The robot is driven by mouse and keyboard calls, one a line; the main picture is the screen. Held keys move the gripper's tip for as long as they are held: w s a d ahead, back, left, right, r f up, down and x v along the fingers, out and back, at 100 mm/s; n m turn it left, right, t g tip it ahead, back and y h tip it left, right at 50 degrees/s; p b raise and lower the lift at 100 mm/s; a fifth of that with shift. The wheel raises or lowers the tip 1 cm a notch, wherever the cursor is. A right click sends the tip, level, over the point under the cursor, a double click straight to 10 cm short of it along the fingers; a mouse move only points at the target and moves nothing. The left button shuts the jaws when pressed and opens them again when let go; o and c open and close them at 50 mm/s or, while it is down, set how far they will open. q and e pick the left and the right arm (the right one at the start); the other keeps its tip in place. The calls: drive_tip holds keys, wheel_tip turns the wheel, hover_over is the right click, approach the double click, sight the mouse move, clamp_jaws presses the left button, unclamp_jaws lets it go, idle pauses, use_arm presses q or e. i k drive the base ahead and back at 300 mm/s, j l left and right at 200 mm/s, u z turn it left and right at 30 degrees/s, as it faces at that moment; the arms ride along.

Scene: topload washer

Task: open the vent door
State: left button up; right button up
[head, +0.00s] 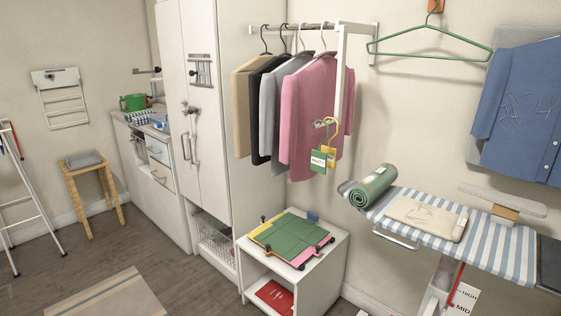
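I cannot clearly identify a vent door in the head view. A small grey piece with bars (201,72) is on the upper front of the tall white cabinet (208,130), and I cannot tell whether it is a vent. The cabinet's doors look shut, with handles (190,148) near their middle. Neither my left nor my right gripper is in view.
A white side table (325,258) with a green folding board (290,238) stands right of the cabinet. A striped ironing board (470,238) is at right. Clothes (310,110) hang from a rail. A stool (90,180) stands at left. The floor (190,285) has free room.

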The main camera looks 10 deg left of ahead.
sight(199, 22)
drive_tip(key=i+j+u, duration=0.1)
drive_tip(key=i+u, duration=0.15)
drive_tip(key=u, duration=0.15)
drive_tip(key=i+u, duration=0.25)
drive_tip(key=u, duration=0.15)
drive_tip(key=i+u, duration=0.4)
drive_tip(key=i+j+u, duration=0.1)
drive_tip(key=i+u, duration=0.35)
drive_tip(key=i, duration=0.65)
